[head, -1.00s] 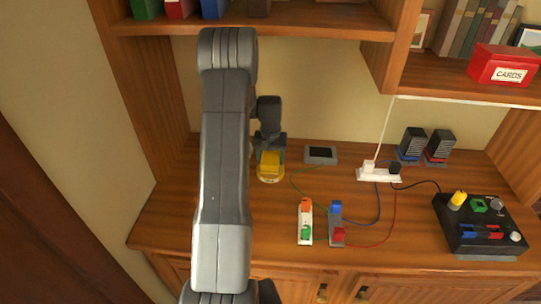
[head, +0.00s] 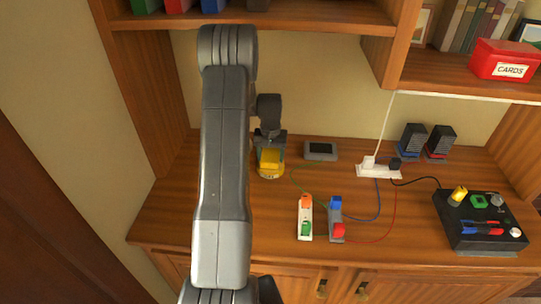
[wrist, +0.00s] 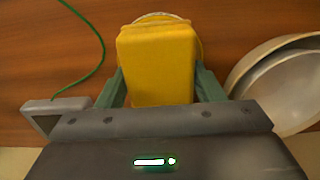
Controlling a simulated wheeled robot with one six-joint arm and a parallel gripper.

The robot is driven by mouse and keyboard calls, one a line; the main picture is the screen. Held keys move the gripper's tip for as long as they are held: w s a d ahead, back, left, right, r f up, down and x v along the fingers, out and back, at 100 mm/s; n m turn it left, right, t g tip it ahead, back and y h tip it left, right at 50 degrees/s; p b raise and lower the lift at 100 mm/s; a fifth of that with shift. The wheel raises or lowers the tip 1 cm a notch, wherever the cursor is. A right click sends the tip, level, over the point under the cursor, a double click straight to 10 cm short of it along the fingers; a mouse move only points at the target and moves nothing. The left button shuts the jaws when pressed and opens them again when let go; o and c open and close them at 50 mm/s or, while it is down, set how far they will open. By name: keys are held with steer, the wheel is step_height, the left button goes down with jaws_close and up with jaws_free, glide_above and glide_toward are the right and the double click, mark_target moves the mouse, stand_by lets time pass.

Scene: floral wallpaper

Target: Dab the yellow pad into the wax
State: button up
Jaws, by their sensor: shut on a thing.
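The yellow pad (head: 270,159) is a soft-edged block. My gripper (wrist: 158,88) is shut on it, with a green finger on each side of the pad (wrist: 157,62). Directly beyond the pad is a round yellowish tin (head: 270,176), whose rim (wrist: 160,17) shows past the pad's far end in the wrist view. The pad hides most of the tin, so I cannot tell whether they touch. No wax surface is clearly visible. A pale round dish-like thing (wrist: 290,88) lies to the right in the wrist view; my arm hides that area in the head view.
A small grey box with a dark top (head: 320,151) stands close right of the pad, with a green wire (wrist: 98,50). Further right are switch blocks (head: 305,218), a white power strip (head: 378,171) and a black control box (head: 480,222). A shelf (head: 250,22) overhangs the back.

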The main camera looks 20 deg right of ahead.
mark_target(270, 154)
steer(key=shift+f+b, duration=0.45)
steer(key=shift+f, duration=0.05)
stand_by(1.5)
steer(key=shift+r, duration=0.1)
steer(key=shift+r+p, duration=1.85)
steer(key=shift+r, duration=1.6)
